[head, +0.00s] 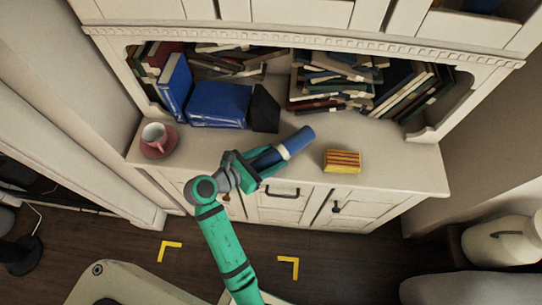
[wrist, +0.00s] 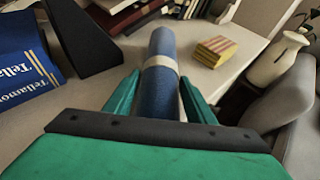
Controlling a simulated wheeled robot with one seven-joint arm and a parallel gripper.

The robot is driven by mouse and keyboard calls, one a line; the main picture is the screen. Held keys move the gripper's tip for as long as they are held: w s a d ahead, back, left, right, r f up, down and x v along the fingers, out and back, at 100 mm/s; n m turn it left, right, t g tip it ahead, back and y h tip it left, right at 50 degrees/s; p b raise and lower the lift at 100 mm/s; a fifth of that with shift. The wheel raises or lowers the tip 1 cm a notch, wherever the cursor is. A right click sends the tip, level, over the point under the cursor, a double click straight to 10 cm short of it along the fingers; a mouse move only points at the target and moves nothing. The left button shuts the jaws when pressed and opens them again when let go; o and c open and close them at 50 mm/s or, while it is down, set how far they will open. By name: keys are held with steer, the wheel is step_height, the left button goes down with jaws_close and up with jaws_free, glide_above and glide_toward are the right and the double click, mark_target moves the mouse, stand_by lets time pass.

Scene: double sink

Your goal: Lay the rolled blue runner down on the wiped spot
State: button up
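The rolled blue runner (head: 298,142) has a pale band around it. It is between the fingers of my gripper (head: 262,165), over the middle of the white cabinet's counter (head: 385,172). In the wrist view the runner (wrist: 162,95) points away from my gripper (wrist: 160,88), with a finger close against each side. My gripper looks shut on it. The runner's near end is hidden by my gripper. I cannot tell whether its underside touches the counter. No wiped spot can be made out on the counter.
A yellow-and-red striped block (head: 342,161) lies right of the runner. A cup on a pink saucer (head: 168,147) stands at the left. Blue books (head: 218,103) and a black wedge (head: 264,110) stand behind. Counter at the right is bare.

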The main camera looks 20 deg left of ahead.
steer(key=shift+o, duration=0.9)
steer(key=shift+r, duration=0.25)
steer(key=v, duration=1.2)
steer(key=shift+f, duration=0.1)
